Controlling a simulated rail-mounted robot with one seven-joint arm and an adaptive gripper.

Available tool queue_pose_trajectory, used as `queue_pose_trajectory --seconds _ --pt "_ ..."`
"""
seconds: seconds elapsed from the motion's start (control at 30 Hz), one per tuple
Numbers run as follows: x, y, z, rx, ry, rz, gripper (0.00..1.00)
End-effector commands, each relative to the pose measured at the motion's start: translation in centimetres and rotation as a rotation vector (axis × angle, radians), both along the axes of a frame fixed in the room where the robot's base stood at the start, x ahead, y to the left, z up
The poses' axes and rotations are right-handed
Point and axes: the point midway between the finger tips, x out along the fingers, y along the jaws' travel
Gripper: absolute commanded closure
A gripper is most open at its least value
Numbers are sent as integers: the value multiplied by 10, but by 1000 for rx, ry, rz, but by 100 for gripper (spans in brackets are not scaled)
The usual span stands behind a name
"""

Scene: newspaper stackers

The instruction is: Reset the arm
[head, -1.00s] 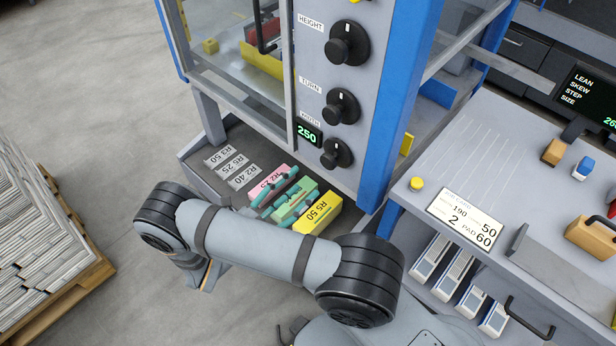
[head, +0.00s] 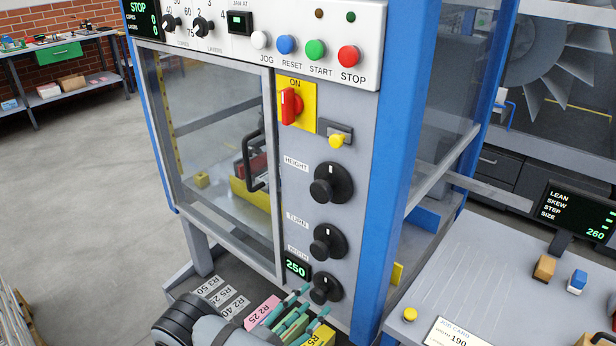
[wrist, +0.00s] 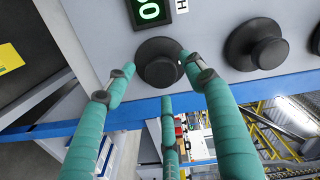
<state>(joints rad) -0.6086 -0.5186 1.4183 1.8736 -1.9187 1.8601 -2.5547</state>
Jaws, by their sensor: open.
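My gripper (head: 314,302) has teal fingers and is open at the bottom of the head view, just below and in front of the width knob (head: 325,288). In the wrist view the fingertips of my gripper (wrist: 156,78) are spread around the black width knob (wrist: 158,62), with one finger on each side and one below. Whether any finger touches the knob I cannot tell. Nothing is held. The width display (head: 297,268) reads 250. My arm's links are partly cut off by the head view's lower edge.
The machine's front panel (head: 352,210) rises above the gripper, with height (head: 331,183) and turn (head: 328,242) knobs. Pink (head: 262,310) and yellow (head: 318,337) labelled blocks lie below. A side table (head: 490,270) stands at right. Open floor (head: 80,180) lies at left.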

Motion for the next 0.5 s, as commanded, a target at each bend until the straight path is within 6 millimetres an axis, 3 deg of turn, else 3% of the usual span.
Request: queue_pose_trajectory --seconds 0.2,0.5 --pt "23 -20 0 0 0 -4 46" --pt "29 -24 0 12 -10 0 46"
